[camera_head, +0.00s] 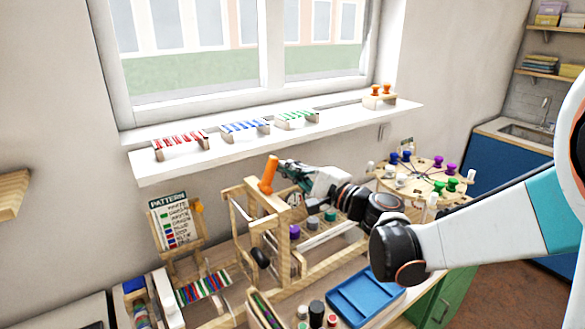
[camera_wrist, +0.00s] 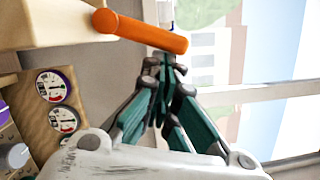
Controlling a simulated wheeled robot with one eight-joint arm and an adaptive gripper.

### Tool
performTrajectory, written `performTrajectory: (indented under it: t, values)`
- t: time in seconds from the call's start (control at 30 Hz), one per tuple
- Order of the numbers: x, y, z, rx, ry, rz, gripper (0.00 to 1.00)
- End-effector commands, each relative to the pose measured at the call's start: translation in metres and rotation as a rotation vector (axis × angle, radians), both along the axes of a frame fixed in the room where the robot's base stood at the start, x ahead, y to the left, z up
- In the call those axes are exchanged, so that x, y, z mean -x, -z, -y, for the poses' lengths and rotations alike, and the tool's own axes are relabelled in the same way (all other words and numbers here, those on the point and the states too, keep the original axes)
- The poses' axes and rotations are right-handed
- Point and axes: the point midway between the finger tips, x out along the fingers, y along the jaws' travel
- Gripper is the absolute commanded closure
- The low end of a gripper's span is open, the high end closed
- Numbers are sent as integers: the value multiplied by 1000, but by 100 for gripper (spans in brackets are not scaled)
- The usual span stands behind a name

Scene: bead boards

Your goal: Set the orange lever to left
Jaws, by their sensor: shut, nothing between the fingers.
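The orange lever (camera_head: 268,174) stands up from the top of a wooden frame (camera_head: 252,190) in the head view, leaning a little to the right at its top. In the wrist view the orange lever (camera_wrist: 140,31) lies across the picture just beyond the fingertips. My gripper (camera_head: 284,165) is shut and empty, just to the right of the lever's upper part. In the wrist view my gripper (camera_wrist: 165,62) has its fingertips together close to the lever's end. I cannot tell whether they touch it.
A blue tray (camera_head: 366,296) lies on the bench right of the frame. A pattern board (camera_head: 174,222) stands to the left. A window shelf (camera_head: 270,135) with bead racks runs behind, above the lever.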

Motion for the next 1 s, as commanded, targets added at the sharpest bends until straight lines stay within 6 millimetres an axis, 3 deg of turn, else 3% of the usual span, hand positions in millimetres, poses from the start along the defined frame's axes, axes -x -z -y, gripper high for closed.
performTrajectory:
  t: [0.4, 1.0]
  values:
    - [13, -24, -19, 327, -2, 220, 100]
    - [31, -32, -45, 713, -1, 482, 100]
